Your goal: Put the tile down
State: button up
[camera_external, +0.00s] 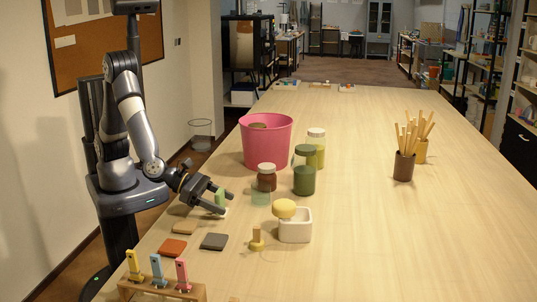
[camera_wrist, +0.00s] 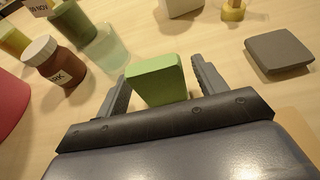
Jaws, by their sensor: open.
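A green tile (camera_external: 220,197) stands on edge between the fingers of my gripper (camera_external: 221,198), over the left side of the table. In the wrist view the green tile (camera_wrist: 155,82) sits between the two open fingers, with a gap showing on its right side; its lower part is hidden by the gripper body. I cannot tell whether it touches the table. A dark grey tile (camera_external: 214,241), an orange-red tile (camera_external: 172,249) and a tan tile (camera_external: 184,227) lie flat nearby. The grey tile also shows at right in the wrist view (camera_wrist: 279,54).
A brown jar (camera_external: 267,179), a green jar (camera_external: 304,172) and a pink bucket (camera_external: 266,145) stand beyond my gripper. A white container (camera_external: 295,229) with a yellow sponge (camera_external: 284,208) and a small wooden-handled tool (camera_external: 257,240) are to the right. The table's right half is mostly clear.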

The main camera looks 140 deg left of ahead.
jog(key=shift+r, duration=0.15)
jog(key=shift+s+d+r, duration=0.1)
jog(key=shift+d, duration=0.1)
jog(key=v, duration=1.1)
jog(key=shift+s+d+r, duration=0.1)
jog(key=shift+s+r, duration=0.05)
jog(key=shift+s, duration=0.05)
jog(key=x, duration=1.2)
jog(key=shift+r, duration=0.95)
